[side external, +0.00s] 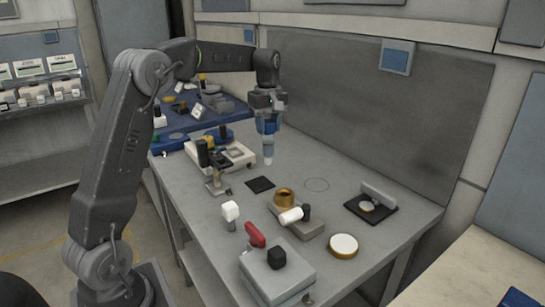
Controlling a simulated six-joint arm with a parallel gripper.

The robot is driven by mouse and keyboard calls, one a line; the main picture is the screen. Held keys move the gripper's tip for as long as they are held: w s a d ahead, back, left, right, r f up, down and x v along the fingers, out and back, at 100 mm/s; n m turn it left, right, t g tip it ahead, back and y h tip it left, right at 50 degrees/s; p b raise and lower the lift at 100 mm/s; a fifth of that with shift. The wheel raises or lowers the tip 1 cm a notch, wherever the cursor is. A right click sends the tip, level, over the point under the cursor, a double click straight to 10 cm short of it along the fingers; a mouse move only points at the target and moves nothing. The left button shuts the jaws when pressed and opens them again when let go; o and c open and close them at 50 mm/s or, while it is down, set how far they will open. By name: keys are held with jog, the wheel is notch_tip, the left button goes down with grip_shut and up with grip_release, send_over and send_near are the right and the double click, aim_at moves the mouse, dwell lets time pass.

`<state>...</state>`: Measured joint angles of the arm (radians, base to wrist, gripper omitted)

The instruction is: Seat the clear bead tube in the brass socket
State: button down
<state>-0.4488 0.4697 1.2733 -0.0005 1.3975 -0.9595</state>
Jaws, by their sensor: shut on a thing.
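My gripper (267,128) points down over the grey bench, shut on the clear bead tube (268,154). The tube is pale and hangs roughly upright below the fingers; its upper part is hidden between them. Its lower end appears to be above the bench top, but the exact gap cannot be told. The brass socket (284,196) is a gold-coloured ring on a grey block, nearer the camera and a little right of the tube. The tube and the socket are apart.
A white cylinder (291,216) and a black knob (306,212) sit close beside the socket. A black square pad (260,184) lies between tube and socket. A cream fixture (236,155) stands left of the tube.

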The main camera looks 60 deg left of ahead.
jog(key=s+d+r+m, duration=0.1)
jog(key=d+r+m, duration=0.3)
jog(key=d, duration=0.6)
jog(key=shift+s+r, duration=0.15)
jog(key=shift+r, duration=0.3)
jog(key=shift+f, duration=0.1)
jog(key=shift+f, duration=2.45)
jog(key=shift+f, duration=3.25)
jog(key=c, duration=1.1)
grip_release()
